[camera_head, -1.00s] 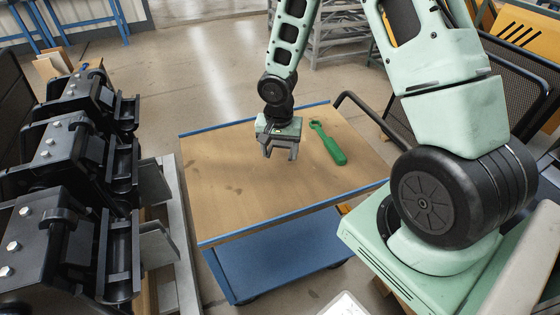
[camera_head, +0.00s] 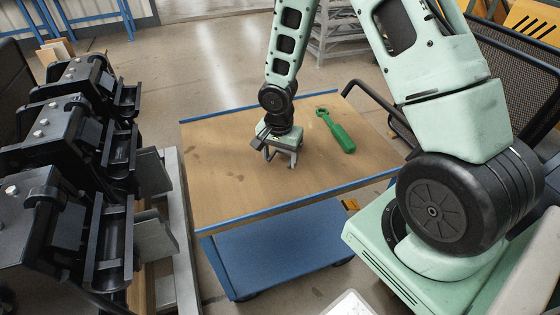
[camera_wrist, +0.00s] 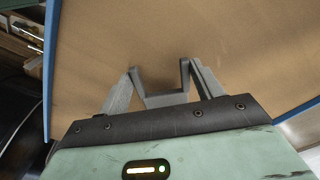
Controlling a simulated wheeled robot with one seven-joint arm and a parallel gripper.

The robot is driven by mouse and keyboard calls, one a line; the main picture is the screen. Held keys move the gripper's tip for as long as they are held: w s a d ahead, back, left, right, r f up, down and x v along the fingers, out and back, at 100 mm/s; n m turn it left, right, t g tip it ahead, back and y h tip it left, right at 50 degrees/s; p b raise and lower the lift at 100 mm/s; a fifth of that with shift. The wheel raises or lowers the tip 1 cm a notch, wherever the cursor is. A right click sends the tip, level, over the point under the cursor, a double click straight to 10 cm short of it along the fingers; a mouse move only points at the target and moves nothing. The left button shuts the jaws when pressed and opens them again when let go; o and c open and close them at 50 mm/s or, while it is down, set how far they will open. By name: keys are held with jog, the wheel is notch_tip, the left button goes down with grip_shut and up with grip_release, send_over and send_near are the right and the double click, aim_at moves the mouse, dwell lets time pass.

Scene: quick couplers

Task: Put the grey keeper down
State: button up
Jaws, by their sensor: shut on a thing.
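The grey keeper (camera_wrist: 165,98) is a small U-shaped grey piece between my two fingers in the wrist view. My gripper (camera_wrist: 163,84) is shut on it, one finger at each side. In the head view my gripper (camera_head: 280,160) points down over the middle of the wooden top (camera_head: 225,185) of a blue cart. The keeper is small and hard to separate from the fingers there. I cannot tell whether it touches the wood.
A green ring-ended tool (camera_head: 337,130) lies on the cart top, right of my gripper. The wood left and in front is clear. Black couplers (camera_head: 70,180) stand on a rack at the left. A dark handle rail (camera_head: 380,120) runs along the cart's right side.

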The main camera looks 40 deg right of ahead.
notch_tip(320, 180, down, 2)
